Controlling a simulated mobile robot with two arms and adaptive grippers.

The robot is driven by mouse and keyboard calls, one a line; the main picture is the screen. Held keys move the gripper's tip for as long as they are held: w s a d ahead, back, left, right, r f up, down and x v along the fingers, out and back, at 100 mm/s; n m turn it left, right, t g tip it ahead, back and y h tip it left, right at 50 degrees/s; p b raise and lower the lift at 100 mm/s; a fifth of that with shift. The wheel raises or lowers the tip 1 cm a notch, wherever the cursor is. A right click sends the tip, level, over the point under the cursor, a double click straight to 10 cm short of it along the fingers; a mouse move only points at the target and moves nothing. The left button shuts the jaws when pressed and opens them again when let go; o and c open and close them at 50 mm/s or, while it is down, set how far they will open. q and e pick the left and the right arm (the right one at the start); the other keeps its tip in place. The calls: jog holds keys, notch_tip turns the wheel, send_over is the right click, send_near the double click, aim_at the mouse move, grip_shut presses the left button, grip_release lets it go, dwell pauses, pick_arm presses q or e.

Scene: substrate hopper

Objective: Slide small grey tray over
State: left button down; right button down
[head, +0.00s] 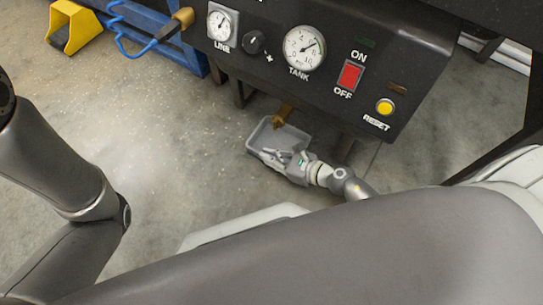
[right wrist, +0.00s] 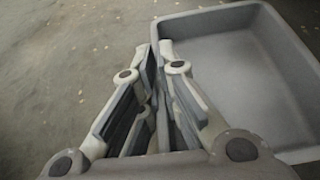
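The small grey tray (head: 262,133) is a shallow open box on the concrete floor, under the front of the black control panel. Its inside looks empty apart from the part my gripper covers. My right gripper (head: 283,158) is at the tray's near side. In the right wrist view the tray (right wrist: 235,60) fills the right side, and the fingers of my right gripper (right wrist: 157,52) are close together with the tray's wall running between them. The fingers hide part of that wall. My left arm shows at the left of the head view, but its gripper is out of sight.
The control panel (head: 310,80) with gauges, a red switch (head: 349,75) and a yellow reset button (head: 385,107) overhangs the tray. A brownish spout (head: 283,116) hangs above the tray's far side. A yellow block (head: 72,27) stands far left. The floor left of the tray is clear.

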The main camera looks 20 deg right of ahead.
jog(key=shift+w+d, duration=0.1)
jog(key=shift+w+d, duration=0.55)
jog(key=shift+d, duration=0.15)
jog(key=c, duration=1.6)
grip_release()
jog(key=shift+o, duration=0.2)
jog(key=v, duration=1.2)
jog(key=shift+s+f, duration=0.1)
